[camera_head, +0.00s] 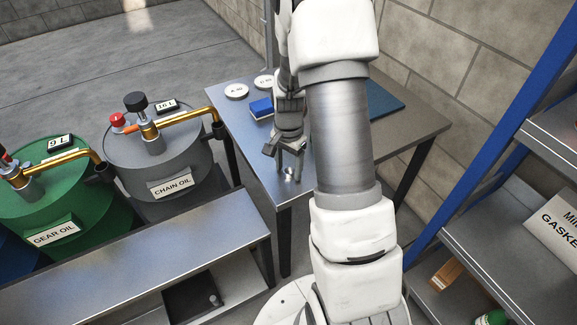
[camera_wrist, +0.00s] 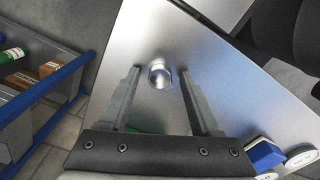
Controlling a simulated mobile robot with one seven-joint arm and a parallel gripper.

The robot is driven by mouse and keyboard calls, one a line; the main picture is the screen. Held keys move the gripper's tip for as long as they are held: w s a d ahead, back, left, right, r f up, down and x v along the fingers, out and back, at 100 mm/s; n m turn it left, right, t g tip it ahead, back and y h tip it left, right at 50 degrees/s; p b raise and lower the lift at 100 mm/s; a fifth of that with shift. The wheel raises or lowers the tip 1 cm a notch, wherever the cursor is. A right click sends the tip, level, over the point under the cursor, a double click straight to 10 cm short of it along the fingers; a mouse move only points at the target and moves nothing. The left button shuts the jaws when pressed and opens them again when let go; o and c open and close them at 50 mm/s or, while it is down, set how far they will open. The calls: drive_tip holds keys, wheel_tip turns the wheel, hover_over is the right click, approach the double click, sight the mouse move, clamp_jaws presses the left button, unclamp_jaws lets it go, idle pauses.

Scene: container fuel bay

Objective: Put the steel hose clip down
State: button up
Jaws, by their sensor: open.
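The steel hose clip (camera_wrist: 159,74) is a small shiny round piece on the bare metal table top (camera_wrist: 200,45), near a table corner. In the head view the clip (camera_head: 291,176) shows as a bright spot close to the table's front edge. My gripper (camera_head: 289,166) points down over it with its fingers apart. In the wrist view the clip lies between the two fingertips, with a visible gap on each side. It appears to rest on the table; whether the fingertips touch the table cannot be told.
A blue block (camera_head: 261,108) and two white labelled discs (camera_head: 236,91) (camera_head: 264,82) are farther back on the table. A dark blue mat (camera_head: 385,101) lies right of my arm. Grey (camera_head: 165,150) and green (camera_head: 65,195) drums stand left; a blue-framed shelf (camera_head: 485,130) stands right.

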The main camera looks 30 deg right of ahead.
drive_tip(key=shift+r, duration=0.1)
wheel_tip(320, 180, up, 11)
drive_tip(key=p, duration=0.4)
wheel_tip(320, 180, up, 13)
drive_tip(key=n+t, duration=0.2)
drive_tip(key=n, duration=0.3)
hover_over(288, 171)
drive_tip(key=s+a, duration=0.5)
drive_tip(key=a, duration=0.1)
drive_tip(key=s+a+r+n+t, duration=0.1)
drive_tip(key=s+a+r+n, duration=0.2)
drive_tip(key=s, duration=0.3)
drive_tip(key=s+a+r+n+t, duration=0.2)
drive_tip(key=s+a+r+n, duration=0.1)
drive_tip(key=s, duration=0.4)
drive_tip(key=shift+s+r+n+t, duration=0.15)
drive_tip(key=shift+r+n+t, duration=0.15)
drive_tip(key=shift+r+n, duration=0.6)
